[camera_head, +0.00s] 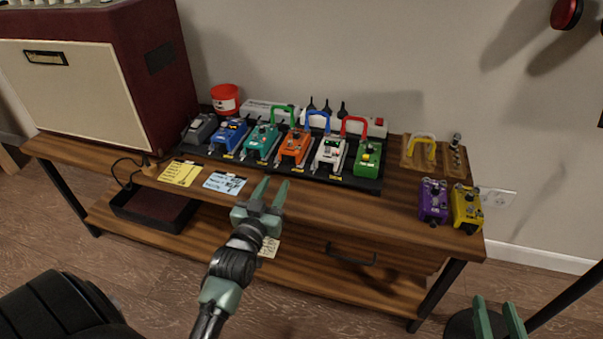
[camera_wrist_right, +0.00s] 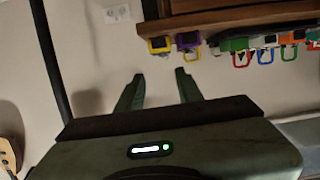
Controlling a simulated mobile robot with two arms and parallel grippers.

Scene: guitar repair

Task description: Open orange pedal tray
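The orange pedal (camera_head: 294,147) sits near the middle of a row of pedals on a black pedalboard (camera_head: 362,183) on the wooden bench. Small yellow labels lie in front of several pedals; I cannot make out a separate tray edge under the orange one. My left gripper (camera_head: 272,184) is open and empty, in front of and below the orange pedal, apart from it. My right gripper (camera_head: 497,303) is open and empty at the lower right, clear of the bench; its spread fingers also show in the right wrist view (camera_wrist_right: 159,77).
Blue, teal, white and green pedals flank the orange one. Green, blue and red handles (camera_head: 354,127) stand behind. Purple (camera_head: 433,201) and yellow (camera_head: 466,207) pedals sit at the bench's right end. An amplifier (camera_head: 70,85) stands left. Notes (camera_head: 224,183) lie along the front.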

